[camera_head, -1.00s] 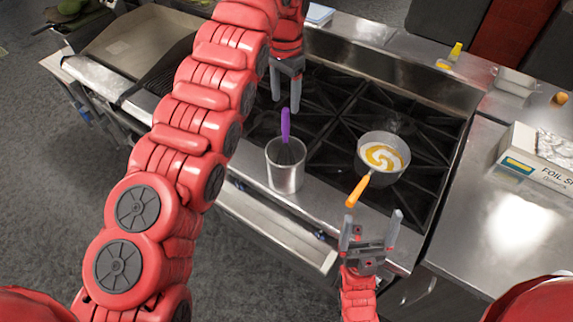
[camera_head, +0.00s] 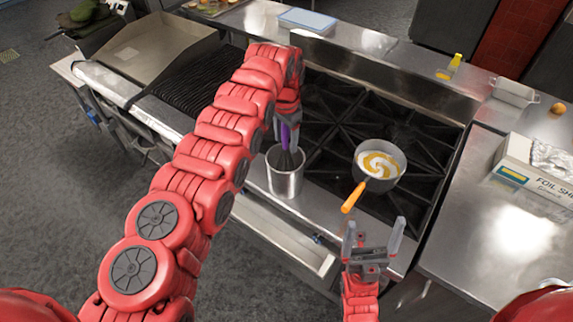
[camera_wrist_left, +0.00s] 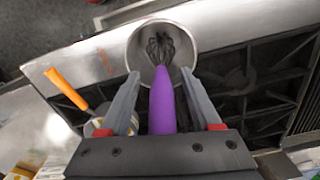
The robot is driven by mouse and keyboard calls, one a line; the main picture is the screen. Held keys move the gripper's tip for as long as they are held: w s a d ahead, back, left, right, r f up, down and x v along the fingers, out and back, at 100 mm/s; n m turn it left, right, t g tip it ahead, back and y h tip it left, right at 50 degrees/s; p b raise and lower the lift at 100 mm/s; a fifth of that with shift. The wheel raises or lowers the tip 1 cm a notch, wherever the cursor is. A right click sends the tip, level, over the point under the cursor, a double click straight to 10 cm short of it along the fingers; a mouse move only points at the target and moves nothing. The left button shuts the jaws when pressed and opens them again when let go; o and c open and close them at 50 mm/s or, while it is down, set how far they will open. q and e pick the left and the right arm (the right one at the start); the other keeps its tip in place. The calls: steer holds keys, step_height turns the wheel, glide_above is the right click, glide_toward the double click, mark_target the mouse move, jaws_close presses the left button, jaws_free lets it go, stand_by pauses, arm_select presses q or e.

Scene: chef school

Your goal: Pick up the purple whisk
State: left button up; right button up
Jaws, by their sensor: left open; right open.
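The purple whisk (camera_head: 285,135) stands handle up in a steel cup (camera_head: 286,181) at the front edge of the stove. My left gripper (camera_head: 288,139) is open around the whisk's purple handle, with a finger on each side. In the left wrist view the handle (camera_wrist_left: 162,105) lies between the two open fingers (camera_wrist_left: 157,100), with gaps beside it. The whisk's dark wires (camera_wrist_left: 160,47) sit inside the cup (camera_wrist_left: 142,45). My right gripper (camera_head: 373,240) is open and empty in front of the stove, below the pan.
A pan (camera_head: 381,160) with yellow-white contents and an orange handle (camera_head: 354,197) stands on the burners, right of the cup. A foil box (camera_head: 535,180) lies on the right counter. A griddle (camera_head: 150,50) is at the left.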

arm_select(q)
steer(key=shift+w+a, duration=0.1)
steer(key=shift+a, duration=0.05)
steer(key=c, duration=0.4)
jaws_close()
